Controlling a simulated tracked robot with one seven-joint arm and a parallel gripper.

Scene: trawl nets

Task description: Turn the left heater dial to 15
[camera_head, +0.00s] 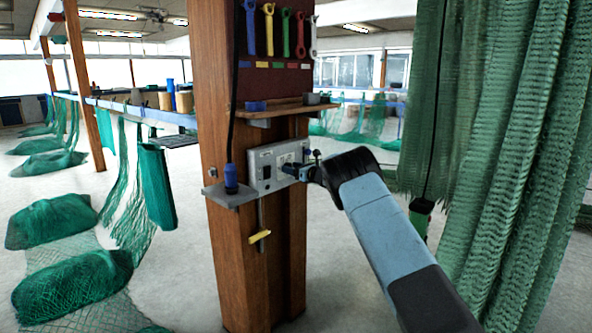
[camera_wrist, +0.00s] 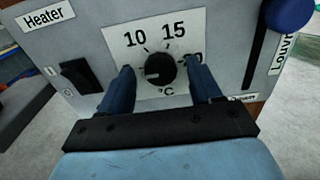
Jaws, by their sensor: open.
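The heater dial (camera_wrist: 160,70) is a round black knob on a white scale plate (camera_wrist: 118,56) in the wrist view. Its pale pointer mark faces left, below the 10. The 10 and 15 are readable above it; a number at the right is partly hidden by a finger. My gripper (camera_wrist: 162,74) is open, with one blue finger on each side of the dial; I cannot tell whether they touch it. In the head view my gripper (camera_head: 298,170) is at the grey control panel (camera_head: 265,162) on the wooden post, and the dial is hidden there.
A black rocker switch (camera_wrist: 76,76) is left of the dial, under a "Heater" label. A blue knob (camera_wrist: 290,14) on a dark slot is at the right. A shelf (camera_head: 290,108) juts out above the panel. Green nets (camera_head: 510,150) hang at the right.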

